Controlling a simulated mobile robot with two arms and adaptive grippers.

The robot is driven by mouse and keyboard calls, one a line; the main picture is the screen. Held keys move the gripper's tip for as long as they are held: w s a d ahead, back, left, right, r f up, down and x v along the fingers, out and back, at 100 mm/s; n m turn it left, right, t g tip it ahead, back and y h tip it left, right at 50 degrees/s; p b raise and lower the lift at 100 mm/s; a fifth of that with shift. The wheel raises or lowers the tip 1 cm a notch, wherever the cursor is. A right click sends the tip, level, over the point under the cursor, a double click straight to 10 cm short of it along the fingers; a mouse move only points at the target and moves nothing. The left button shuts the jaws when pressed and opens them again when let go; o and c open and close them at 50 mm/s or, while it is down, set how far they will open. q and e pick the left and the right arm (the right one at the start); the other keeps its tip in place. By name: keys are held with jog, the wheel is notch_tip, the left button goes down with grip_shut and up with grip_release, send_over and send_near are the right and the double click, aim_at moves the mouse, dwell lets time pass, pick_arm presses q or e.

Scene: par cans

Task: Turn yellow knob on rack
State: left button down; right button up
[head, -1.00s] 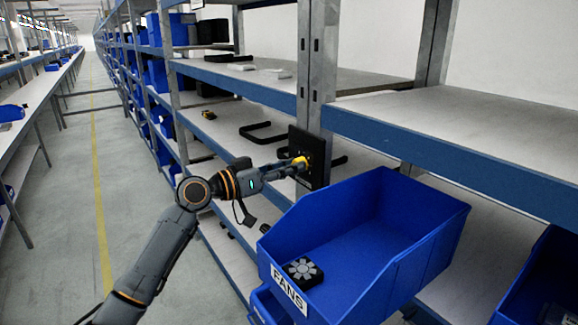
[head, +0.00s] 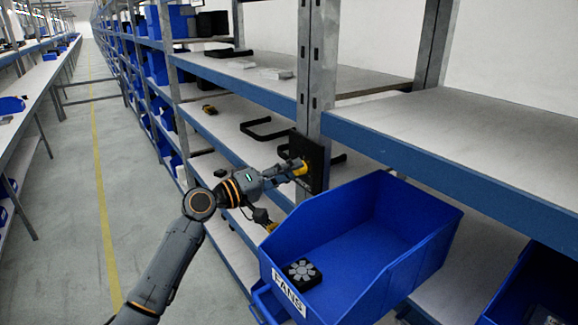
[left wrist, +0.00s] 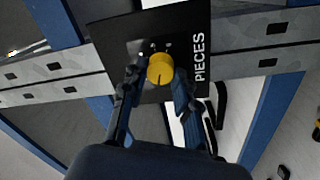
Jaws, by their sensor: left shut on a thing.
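The yellow knob (left wrist: 160,68) sits on a black panel (left wrist: 115,35) lettered PIECES, in the left wrist view. A dark mark on the knob points down in that view. In the head view the panel (head: 315,160) is fixed to a grey rack post, with the knob (head: 301,167) on its face. My left gripper (left wrist: 157,76) has one finger on each side of the knob and is shut on it. It reaches the panel from the left in the head view (head: 294,170). My right gripper is not in view.
A blue bin (head: 367,278) labelled FANS, holding a black fan (head: 301,272), stands just below and right of the panel. Shelf edges (head: 455,160) run close to the arm. A dark piece with a yellow tip (head: 270,227) hangs below it. The aisle floor (head: 130,200) at left is clear.

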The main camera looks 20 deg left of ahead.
pick_arm(q)
jog(key=shift+n+p, duration=0.3)
jog(key=shift+n, duration=0.3)
jog(key=c, duration=1)
grip_release()
jog(key=v, duration=1.2)
jog(key=shift+f, duration=0.15)
